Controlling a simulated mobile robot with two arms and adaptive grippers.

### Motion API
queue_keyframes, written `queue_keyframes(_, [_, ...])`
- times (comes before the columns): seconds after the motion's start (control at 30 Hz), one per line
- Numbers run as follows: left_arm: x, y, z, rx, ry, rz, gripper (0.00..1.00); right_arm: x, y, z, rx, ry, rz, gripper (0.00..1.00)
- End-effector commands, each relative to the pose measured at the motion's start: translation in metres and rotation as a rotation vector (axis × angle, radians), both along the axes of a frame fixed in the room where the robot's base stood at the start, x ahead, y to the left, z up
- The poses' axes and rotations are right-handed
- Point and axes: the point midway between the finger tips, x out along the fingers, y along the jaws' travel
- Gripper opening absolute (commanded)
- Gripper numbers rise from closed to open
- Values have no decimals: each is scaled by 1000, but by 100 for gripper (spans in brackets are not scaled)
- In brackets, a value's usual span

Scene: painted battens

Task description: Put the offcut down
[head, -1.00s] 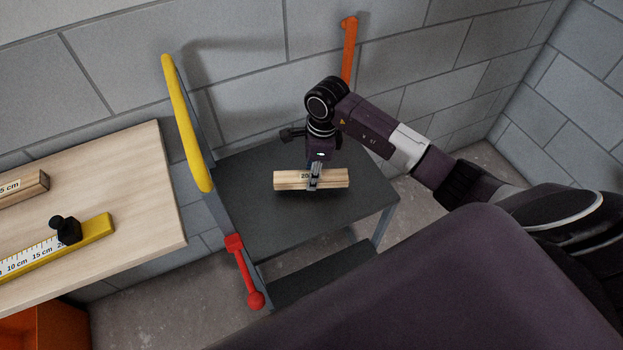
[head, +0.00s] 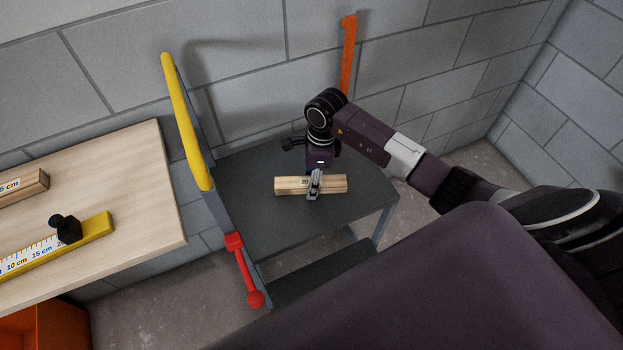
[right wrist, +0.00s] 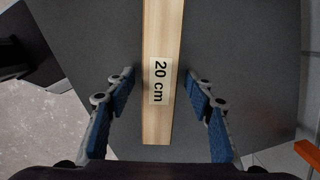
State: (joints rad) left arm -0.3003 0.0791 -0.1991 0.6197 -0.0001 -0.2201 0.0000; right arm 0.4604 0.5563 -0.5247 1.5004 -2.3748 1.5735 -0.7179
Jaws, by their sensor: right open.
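The offcut (head: 332,184) is a short pale wooden piece lying on the dark grey top shelf of a trolley (head: 262,215). In the right wrist view the offcut (right wrist: 162,60) carries a label reading "20 cm". My right gripper (head: 314,190) is over the middle of the offcut. Its blue-padded fingers (right wrist: 160,110) stand apart on both sides of the wood, with a clear gap on each side. Part of the label is hidden behind the gripper in the head view. My left gripper is not in view.
A wooden table (head: 120,215) at the left holds a yellow ruler (head: 95,227) with a black stop (head: 66,229) and another wooden piece (head: 25,187). The trolley has a yellow handle (head: 185,120) and a red lever (head: 243,265). A block wall stands behind.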

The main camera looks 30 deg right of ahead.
Motion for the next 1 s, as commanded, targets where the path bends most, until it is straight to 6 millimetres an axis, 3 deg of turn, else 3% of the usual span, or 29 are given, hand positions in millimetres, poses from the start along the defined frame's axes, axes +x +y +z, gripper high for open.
queue_keyframes(0.17, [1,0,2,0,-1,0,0,1,-2,14,-1,-4,1,49])
queue_keyframes(0.63, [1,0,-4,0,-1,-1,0,-4,-12,106,-1,-3,0,49])
queue_keyframes(0.8, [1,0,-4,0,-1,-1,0,-6,-13,120,0,0,0,49])
queue_keyframes(1.0, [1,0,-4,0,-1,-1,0,-7,-13,122,0,1,-1,49])
